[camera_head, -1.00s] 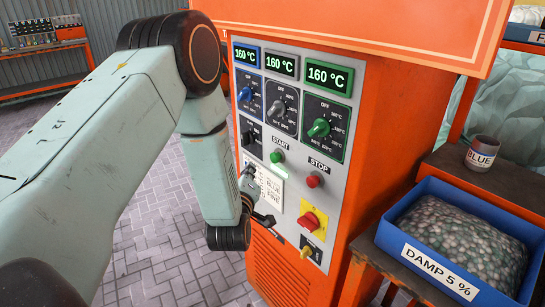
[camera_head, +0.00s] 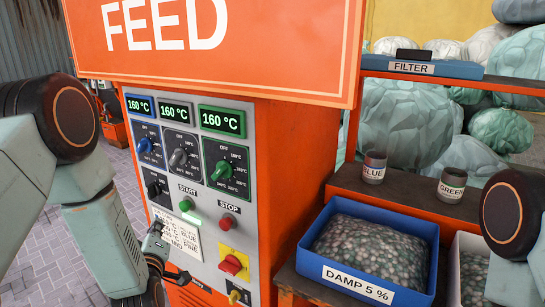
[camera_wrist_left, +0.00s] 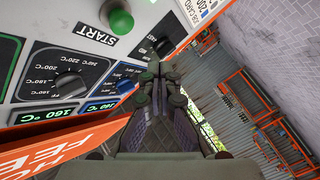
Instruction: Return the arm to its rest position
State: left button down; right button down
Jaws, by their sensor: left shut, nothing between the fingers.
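My left arm comes in from the left, and my left gripper (camera_head: 155,248) is in front of the lower left of the grey control panel (camera_head: 207,262). In the left wrist view its fingers (camera_wrist_left: 158,85) are together with nothing between them. The green START button (camera_head: 186,205) is up and right of the gripper, and it also shows in the left wrist view (camera_wrist_left: 115,18). I cannot tell the exact gap between gripper and panel. Part of my right arm (camera_head: 512,215) shows at the right edge; its gripper is out of view.
The panel is on an orange machine (camera_head: 285,165) with a FEED sign (camera_head: 210,25). Its displays read 160 °C. A blue bin (camera_head: 433,262) marked DAMP 5 % stands to the right.

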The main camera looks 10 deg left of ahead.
pick_arm(q)
jog(key=s+d+f+m+g+h, duration=0.2)
jog(key=s+f+m, duration=0.1)
jog(key=f, duration=0.2)
jog(key=s+d+f+m+g+h, duration=0.1)
jog(key=s+d+f+m+g, duration=0.15)
jog(key=f, duration=0.25)
jog(key=s+d+f+m+g+h+b, duration=0.1)
jog(key=s+f, duration=0.4)
jog(key=s, duration=0.6)
jog(key=s+d+f+m+g+h+b, duration=0.1)
jog(key=s+d+f+m+g, duration=0.3)
jog(key=s, duration=0.6)
jog(key=s+d+f+m+g+h+b, duration=0.1)
jog(key=s+d+f+m+g, duration=0.2)
jog(key=s+f+g, duration=0.3)
jog(key=s+f, duration=0.1)
jog(key=s, duration=0.4)
jog(key=shift+s+d+f+h, duration=0.15)
jog(key=shift+s+d+h, duration=0.15)
jog(key=shift+d, duration=0.1)
